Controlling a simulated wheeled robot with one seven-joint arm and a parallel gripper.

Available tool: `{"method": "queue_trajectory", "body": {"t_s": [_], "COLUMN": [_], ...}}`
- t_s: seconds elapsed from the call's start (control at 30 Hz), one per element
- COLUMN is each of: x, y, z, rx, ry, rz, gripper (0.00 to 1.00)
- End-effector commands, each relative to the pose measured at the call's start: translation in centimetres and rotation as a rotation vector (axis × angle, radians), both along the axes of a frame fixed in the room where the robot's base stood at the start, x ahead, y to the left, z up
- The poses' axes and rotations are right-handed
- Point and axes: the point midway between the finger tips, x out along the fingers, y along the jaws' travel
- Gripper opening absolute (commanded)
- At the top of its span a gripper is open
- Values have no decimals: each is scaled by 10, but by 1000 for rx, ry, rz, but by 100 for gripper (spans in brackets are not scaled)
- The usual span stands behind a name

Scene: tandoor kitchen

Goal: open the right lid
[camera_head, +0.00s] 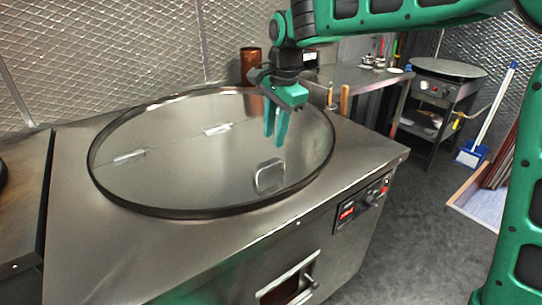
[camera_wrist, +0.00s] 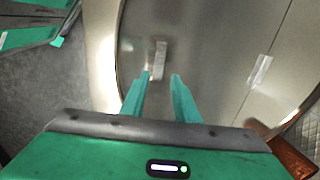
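The round metal lid (camera_head: 200,165) lies flat and closed within a dark rim on the steel tandoor counter. A seam with two hinges (camera_head: 217,129) crosses it. The right half carries a small raised handle (camera_head: 269,176) near the front right rim. The handle also shows in the wrist view (camera_wrist: 160,58), just beyond the fingertips and roughly between their lines. My gripper (camera_head: 274,142) points down above the right half, apart from the handle. In the wrist view my gripper (camera_wrist: 161,77) is open, with nothing between its green fingers.
A control panel (camera_head: 362,202) is on the counter's front right face, with an oven-like handle (camera_head: 289,278) below. A copper cup (camera_head: 251,65) and wooden-handled tools (camera_head: 344,98) stand at the back edge. A side table (camera_head: 350,76) is behind.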

Motion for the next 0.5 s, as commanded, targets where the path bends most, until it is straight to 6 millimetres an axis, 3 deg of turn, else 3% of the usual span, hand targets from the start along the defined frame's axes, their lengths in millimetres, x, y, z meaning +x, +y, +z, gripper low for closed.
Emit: {"method": "queue_trajectory", "body": {"t_s": [0.3, 0.5], "x": [8, 13], "y": [4, 6], "z": [-56, -76], "rx": [-3, -2], "ry": [3, 0], "rz": [-1, -1], "gripper": [28, 28]}}
